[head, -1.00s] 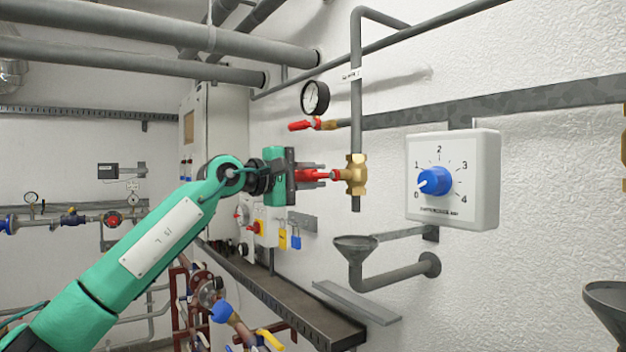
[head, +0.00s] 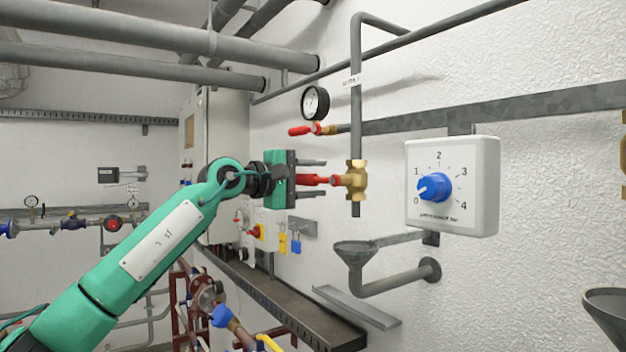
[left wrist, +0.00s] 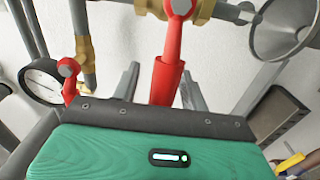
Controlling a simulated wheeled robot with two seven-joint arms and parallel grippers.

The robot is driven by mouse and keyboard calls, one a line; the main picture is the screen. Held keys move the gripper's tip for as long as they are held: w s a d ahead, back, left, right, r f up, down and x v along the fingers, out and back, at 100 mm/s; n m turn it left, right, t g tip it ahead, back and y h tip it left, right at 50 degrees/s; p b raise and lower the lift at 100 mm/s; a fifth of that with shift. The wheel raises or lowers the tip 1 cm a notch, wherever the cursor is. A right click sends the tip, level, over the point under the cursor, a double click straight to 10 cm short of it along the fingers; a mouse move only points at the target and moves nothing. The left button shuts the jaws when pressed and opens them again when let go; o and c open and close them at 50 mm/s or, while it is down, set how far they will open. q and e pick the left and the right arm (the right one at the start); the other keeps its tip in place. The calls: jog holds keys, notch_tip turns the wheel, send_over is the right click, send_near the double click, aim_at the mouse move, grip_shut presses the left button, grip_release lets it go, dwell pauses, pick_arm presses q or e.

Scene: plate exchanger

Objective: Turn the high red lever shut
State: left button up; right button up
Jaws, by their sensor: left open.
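A red lever (head: 316,180) sticks out sideways to the left from a brass valve (head: 357,181) on a vertical grey pipe, crosswise to that pipe. My left gripper (head: 322,178) is open around this lever, with one finger above it and one below, both apart from it. In the left wrist view the lever (left wrist: 167,80) stands between the two spread fingers, with gaps on both sides; its valve (left wrist: 180,10) is at the top edge. A second, smaller red lever (head: 299,130) sits a little higher, by the pressure gauge. My right gripper is not in view.
The gauge (head: 315,103) is above the levers. A white dial box (head: 480,185) with a blue knob is to the right. A grey funnel (head: 355,250) hangs below the valve, and a dark shelf (head: 290,305) runs underneath. Large pipes (head: 150,35) cross above my arm.

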pick_arm(q)
jog(key=shift+a, duration=0.1)
jog(key=shift+s+a+f+b, duration=0.15)
jog(key=shift+a+b, duration=0.05)
jog(key=shift+b, duration=0.1)
jog(key=b+v, duration=0.5)
jog(key=v, duration=0.8)
jog(key=shift+b, duration=0.4)
jog(key=shift+s, duration=0.1)
